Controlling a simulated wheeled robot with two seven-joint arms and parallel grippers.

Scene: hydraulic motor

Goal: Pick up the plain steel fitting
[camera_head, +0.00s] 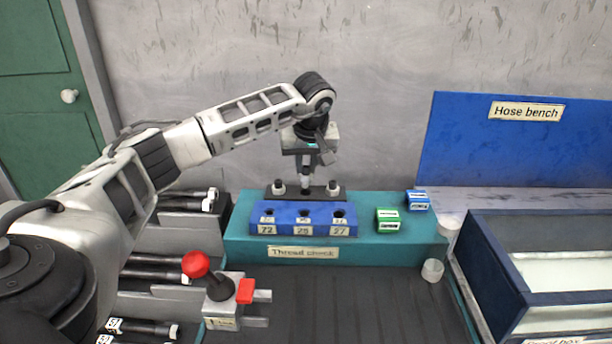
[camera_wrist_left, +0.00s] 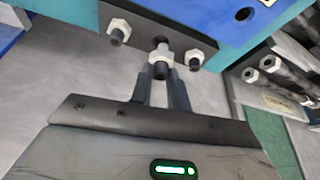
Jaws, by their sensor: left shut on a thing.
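My left gripper (camera_head: 306,166) reaches down over the black rack (camera_head: 319,193) behind the blue gauge block. Its fingers are shut on the middle steel fitting (camera_head: 306,181). In the left wrist view, this fitting (camera_wrist_left: 160,58) has a pale hex body and a dark end, between the fingertips (camera_wrist_left: 160,74). A dark hole shows behind it in the rack (camera_wrist_left: 180,28), and it looks raised out of that hole. Two similar fittings stand in the rack, one on the left (camera_head: 278,187) and one on the right (camera_head: 333,187). My right gripper is not in view.
The blue block (camera_head: 277,214) with labelled holes sits on the teal "Thread check" stand (camera_head: 240,247). Green (camera_head: 388,220) and blue (camera_head: 418,201) labelled blocks are at right. A red-knobbed lever device (camera_head: 222,293) stands in front. A blue-walled box (camera_head: 480,255) is at far right.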

